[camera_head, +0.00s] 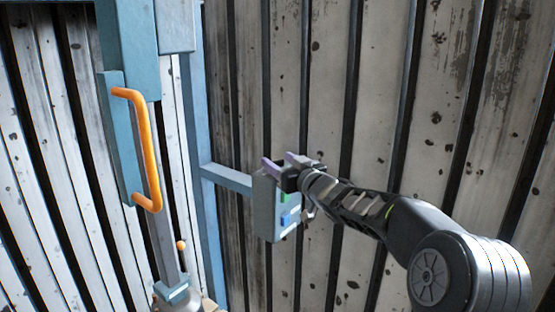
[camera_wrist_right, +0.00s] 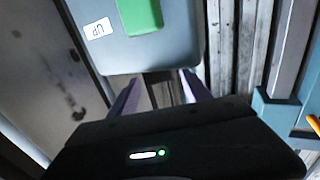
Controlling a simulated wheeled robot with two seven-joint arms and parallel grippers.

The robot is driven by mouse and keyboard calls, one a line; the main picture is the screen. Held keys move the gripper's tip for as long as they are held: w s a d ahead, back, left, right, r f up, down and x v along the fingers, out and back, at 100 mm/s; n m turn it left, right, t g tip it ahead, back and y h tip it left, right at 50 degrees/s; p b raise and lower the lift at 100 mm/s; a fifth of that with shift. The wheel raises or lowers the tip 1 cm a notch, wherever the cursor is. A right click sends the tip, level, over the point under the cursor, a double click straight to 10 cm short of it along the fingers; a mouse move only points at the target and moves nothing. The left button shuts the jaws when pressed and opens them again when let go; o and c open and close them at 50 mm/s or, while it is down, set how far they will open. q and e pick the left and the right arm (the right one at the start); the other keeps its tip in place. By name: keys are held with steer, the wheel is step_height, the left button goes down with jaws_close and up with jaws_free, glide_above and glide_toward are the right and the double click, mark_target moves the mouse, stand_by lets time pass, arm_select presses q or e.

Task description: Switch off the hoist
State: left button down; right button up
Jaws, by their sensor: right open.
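The grey control box (camera_head: 264,212) of the hoist sits at the end of a blue bracket in the head view. It carries a green button (camera_head: 285,197) and a blue button (camera_head: 290,217). In the right wrist view the box (camera_wrist_right: 178,48) shows upside down with the green button (camera_wrist_right: 139,14) and an "UP" label (camera_wrist_right: 98,28). My right gripper (camera_head: 280,162) is open and empty, its purple fingers at the box's upper end. The gripper hides part of that end, and I cannot tell whether it touches the box. My left gripper is not in view.
A blue post (camera_head: 128,45) with an orange handle (camera_head: 150,150) stands at the left. A blue bracket (camera_head: 228,179) runs from a second blue upright (camera_head: 198,120) to the box. Corrugated, rust-spotted metal walls (camera_head: 390,90) close in behind. The space right of the box is clear except for my arm.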

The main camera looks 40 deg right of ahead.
steer(key=shift+w+d, duration=0.1)
steer(key=shift+w, duration=0.65)
jaws_close()
